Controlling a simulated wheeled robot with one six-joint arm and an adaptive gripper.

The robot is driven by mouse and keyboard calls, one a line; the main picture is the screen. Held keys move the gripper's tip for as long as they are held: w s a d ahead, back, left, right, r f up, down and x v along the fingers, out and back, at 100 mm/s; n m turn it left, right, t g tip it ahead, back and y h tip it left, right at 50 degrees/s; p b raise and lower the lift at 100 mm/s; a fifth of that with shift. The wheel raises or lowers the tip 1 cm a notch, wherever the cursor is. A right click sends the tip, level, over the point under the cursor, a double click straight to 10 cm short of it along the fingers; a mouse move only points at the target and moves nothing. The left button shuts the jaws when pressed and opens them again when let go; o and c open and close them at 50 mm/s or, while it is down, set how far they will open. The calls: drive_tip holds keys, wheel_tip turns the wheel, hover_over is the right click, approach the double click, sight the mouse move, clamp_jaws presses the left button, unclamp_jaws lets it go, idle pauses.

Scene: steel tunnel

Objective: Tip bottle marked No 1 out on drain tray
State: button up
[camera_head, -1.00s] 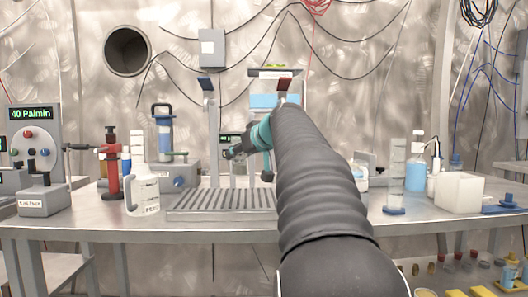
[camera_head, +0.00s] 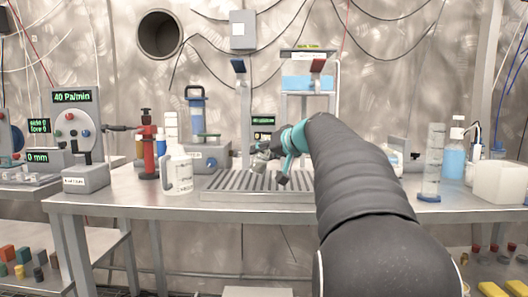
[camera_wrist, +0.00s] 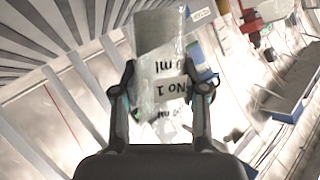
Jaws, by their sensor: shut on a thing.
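My gripper (camera_wrist: 160,100) is shut on a clear bottle (camera_wrist: 158,75) in the wrist view. A grey-brown band fills the bottle's end at the top of the picture. In the head view my gripper (camera_head: 268,160) is above the slatted drain tray (camera_head: 215,192) at the bench's front edge. The held bottle is small and partly hidden there, so its exact tilt is hard to tell. The tray's dark slats seem to show at the wrist view's upper left (camera_wrist: 35,25).
A white labelled jug (camera_head: 180,172) and a red clamp stand (camera_head: 148,150) stand left of the tray. To the right are a measuring cylinder (camera_head: 432,165), a blue-filled bottle (camera_head: 455,155) and a white box (camera_head: 500,182). A raised stand (camera_head: 308,80) is behind my gripper.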

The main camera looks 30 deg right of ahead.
drive_tip(key=shift+f+m, duration=0.15)
drive_tip(key=shift+m, duration=0.35)
drive_tip(key=shift+a+m+y+b, duration=0.3)
drive_tip(key=shift+m+y, duration=0.1)
drive_tip(key=shift+y, duration=0.2)
drive_tip(key=shift+f+m+t+y+b, duration=0.2)
drive_tip(key=shift+m+t+y+b, duration=0.1)
drive_tip(key=shift+m+b, duration=0.25)
drive_tip(key=shift+m, duration=0.25)
drive_tip(key=shift+f+m+y+b, duration=0.35)
drive_tip(key=shift+m+y+b, duration=0.15)
drive_tip(key=shift+m, duration=0.1)
drive_tip(key=shift+a+m+t, duration=0.1)
drive_tip(key=shift+m+t, duration=0.2)
drive_tip(key=shift+m, duration=0.1)
